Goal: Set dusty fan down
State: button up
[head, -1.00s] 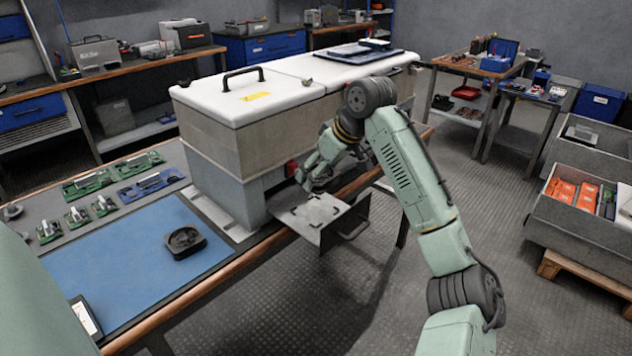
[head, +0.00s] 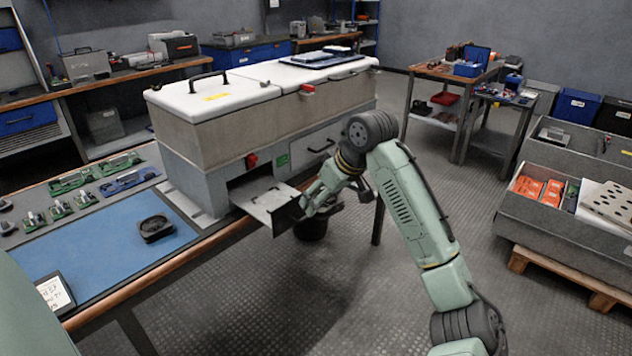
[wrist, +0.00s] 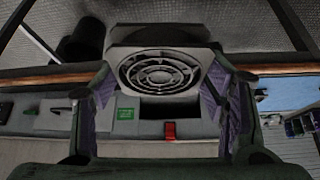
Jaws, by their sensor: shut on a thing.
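My gripper (head: 308,202) is shut on the dusty fan (wrist: 158,71), a square grey fan with a round ringed grille, held between the two fingers in the wrist view. In the head view my gripper is low at the outer end of the pulled-out drawer (head: 262,198), and I cannot make out the fan there. In the wrist view the fan appears over the drawer; I cannot tell whether it touches it. A dark opening (wrist: 170,109) in the cabinet shows behind the fan.
The grey cabinet (head: 200,180) with a white lid stands on the bench. A blue mat (head: 95,255) holds a black round-cornered part (head: 156,228). Green circuit boards (head: 70,181) lie behind it. A red switch (head: 251,161) is near the drawer. A dark bin (head: 310,228) stands below.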

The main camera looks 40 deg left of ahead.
jog(key=s+d+f+m+t+h, duration=0.2)
jog(key=d+f+m, duration=0.6)
jog(key=d+f, duration=1.1)
jog(key=s+d+f+m+t+h, duration=0.2)
jog(key=d+f+m, duration=0.6)
jog(key=d+f, duration=1.2)
notch_tip(320, 180, down, 5)
jog(key=shift+s+d+f+t+h, duration=0.15)
jog(key=shift+s+t+h, duration=0.3)
jog(key=shift+h, duration=0.55)
jog(key=shift+w, duration=0.15)
